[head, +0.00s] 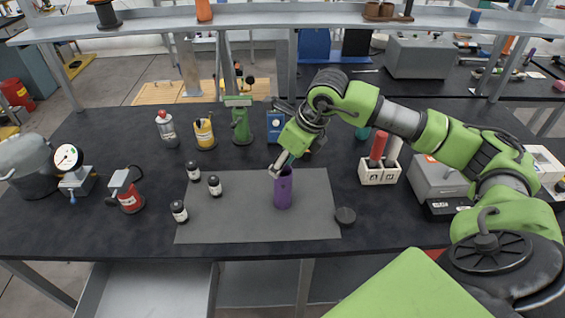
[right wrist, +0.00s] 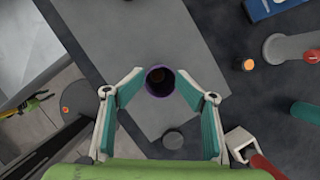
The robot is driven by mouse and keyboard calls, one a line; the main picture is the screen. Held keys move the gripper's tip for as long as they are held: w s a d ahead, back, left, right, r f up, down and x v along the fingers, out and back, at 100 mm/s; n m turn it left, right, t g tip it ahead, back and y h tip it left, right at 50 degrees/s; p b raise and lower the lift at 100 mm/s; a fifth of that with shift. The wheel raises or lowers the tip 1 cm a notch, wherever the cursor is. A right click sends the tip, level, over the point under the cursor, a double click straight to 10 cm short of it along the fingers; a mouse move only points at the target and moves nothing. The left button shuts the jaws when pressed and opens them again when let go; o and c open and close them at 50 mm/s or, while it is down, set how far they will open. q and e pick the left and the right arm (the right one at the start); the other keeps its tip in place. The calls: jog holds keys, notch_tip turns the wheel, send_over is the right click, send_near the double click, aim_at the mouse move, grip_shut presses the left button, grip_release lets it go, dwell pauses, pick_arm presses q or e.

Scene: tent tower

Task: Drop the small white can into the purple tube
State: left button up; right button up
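The purple tube (head: 283,188) stands upright on the grey mat (head: 240,228). In the right wrist view I look down on its round rim (right wrist: 159,81), with a dark brownish inside; I cannot tell what it holds. My right gripper (head: 280,164) is just above the tube's mouth. In the right wrist view its fingers (right wrist: 160,72) are spread with nothing gripped, and the rim appears between them. I see no plainly white small can. Several small dark cans with white labels stand left of the tube, such as one can (head: 179,211) and another (head: 215,185). My left gripper is out of view.
A dark round disc (head: 345,215) lies at the mat's right edge. A white holder (head: 379,173) with a red cylinder stands farther right. A red canister (head: 126,190), a gauge (head: 68,158) and a grey pot (head: 30,165) stand at left. Bottles and a green stand (head: 241,124) line the back.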

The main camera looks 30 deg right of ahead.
jog(key=v, duration=1.2)
